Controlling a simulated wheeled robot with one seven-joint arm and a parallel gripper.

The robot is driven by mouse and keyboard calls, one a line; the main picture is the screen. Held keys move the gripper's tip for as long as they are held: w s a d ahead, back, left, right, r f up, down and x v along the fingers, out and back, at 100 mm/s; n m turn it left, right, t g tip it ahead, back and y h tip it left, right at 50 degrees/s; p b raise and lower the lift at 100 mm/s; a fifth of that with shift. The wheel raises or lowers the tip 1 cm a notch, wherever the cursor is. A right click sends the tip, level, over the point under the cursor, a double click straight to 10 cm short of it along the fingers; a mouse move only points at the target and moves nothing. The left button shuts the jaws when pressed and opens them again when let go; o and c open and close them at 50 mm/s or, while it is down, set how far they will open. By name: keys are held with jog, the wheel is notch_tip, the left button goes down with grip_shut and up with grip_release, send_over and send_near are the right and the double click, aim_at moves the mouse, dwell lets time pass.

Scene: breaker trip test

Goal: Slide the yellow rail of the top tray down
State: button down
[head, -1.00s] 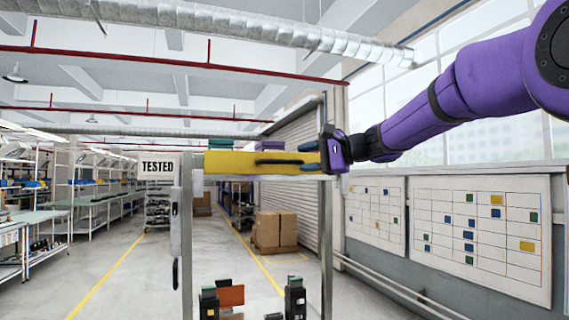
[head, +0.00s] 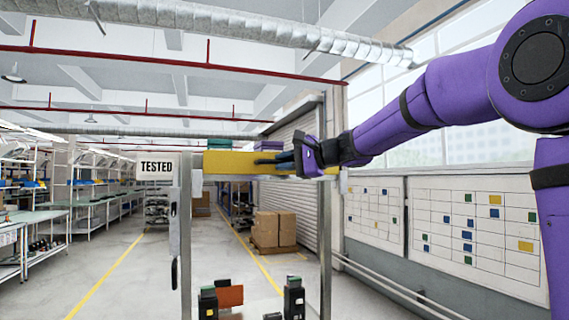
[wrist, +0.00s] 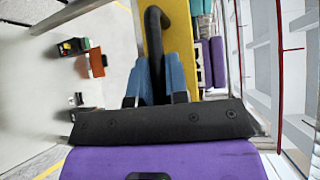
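The yellow rail (head: 228,163) runs level across the top of a metal frame in the head view. It also shows in the wrist view (wrist: 153,8). A dark bar handle (wrist: 157,22) stands out from its face. My gripper (head: 268,160) is at the rail's right part. In the wrist view its two blue fingers (wrist: 158,75) lie close on either side of the handle and look shut on it.
A "TESTED" sign (head: 157,167) hangs at the frame's left post (head: 186,240). Dark breaker units (head: 293,300) and an orange piece (head: 230,296) stand lower in the frame. Teal (head: 219,143) and purple (head: 262,145) items show above the rail. The space just below the rail looks clear.

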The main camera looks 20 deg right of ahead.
jog(key=shift+f, duration=2.85)
jog(key=c, duration=1.1)
grip_release()
jog(key=shift+d+r, duration=0.1)
jog(key=v, duration=1)
jog(key=shift+s+d, duration=0.2)
jog(key=shift+s, duration=0.1)
